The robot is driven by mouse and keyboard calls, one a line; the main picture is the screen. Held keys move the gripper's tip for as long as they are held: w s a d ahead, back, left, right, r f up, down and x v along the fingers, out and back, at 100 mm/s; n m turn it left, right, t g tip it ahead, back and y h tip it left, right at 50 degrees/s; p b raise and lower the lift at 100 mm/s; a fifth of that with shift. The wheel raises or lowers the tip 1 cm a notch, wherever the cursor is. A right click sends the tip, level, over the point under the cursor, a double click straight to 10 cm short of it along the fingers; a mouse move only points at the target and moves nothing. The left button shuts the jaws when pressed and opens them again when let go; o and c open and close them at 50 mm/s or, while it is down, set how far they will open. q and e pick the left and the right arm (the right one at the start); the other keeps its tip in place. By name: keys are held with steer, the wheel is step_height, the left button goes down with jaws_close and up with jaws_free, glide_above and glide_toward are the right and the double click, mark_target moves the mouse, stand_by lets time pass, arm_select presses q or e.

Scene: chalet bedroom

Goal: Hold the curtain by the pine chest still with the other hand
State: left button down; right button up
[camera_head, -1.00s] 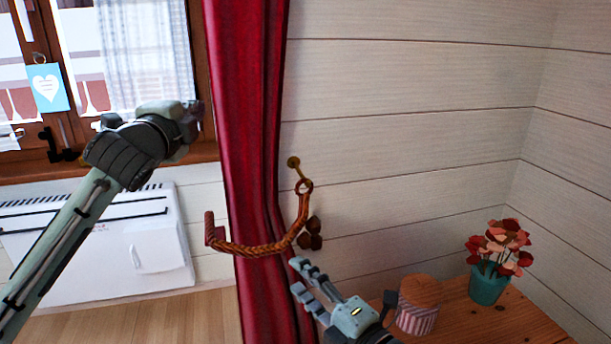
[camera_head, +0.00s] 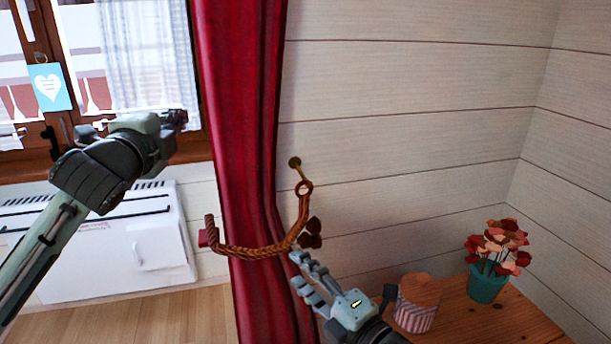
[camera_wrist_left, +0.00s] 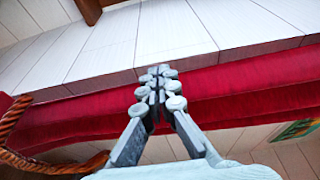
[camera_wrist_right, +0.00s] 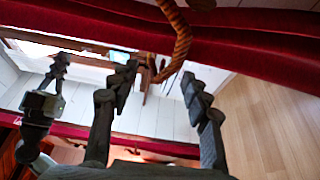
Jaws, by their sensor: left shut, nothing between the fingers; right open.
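The red curtain (camera_head: 238,120) hangs between the window and the white plank wall. A braided rope tieback (camera_head: 255,250) loops across its front from a brass wall hook (camera_head: 295,163). My left gripper (camera_head: 180,120) is shut and empty, left of the curtain in the head view. In the left wrist view its closed fingers (camera_wrist_left: 160,85) show in front of the curtain (camera_wrist_left: 230,90). My right gripper (camera_head: 300,274) is open beside the curtain's right edge, just below the tieback. In the right wrist view nothing is between its fingers (camera_wrist_right: 160,78), with rope (camera_wrist_right: 181,45) and curtain (camera_wrist_right: 260,52) beyond.
The pine chest (camera_head: 490,320) at lower right bears a striped jar (camera_head: 417,312) and a teal pot of flowers (camera_head: 487,285). A white heater (camera_head: 120,250) stands under the window at left.

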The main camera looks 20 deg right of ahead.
arm_select(q)
steer(key=p+v, duration=0.1)
steer(key=v, duration=0.5)
steer(key=shift+w+f, duration=0.1)
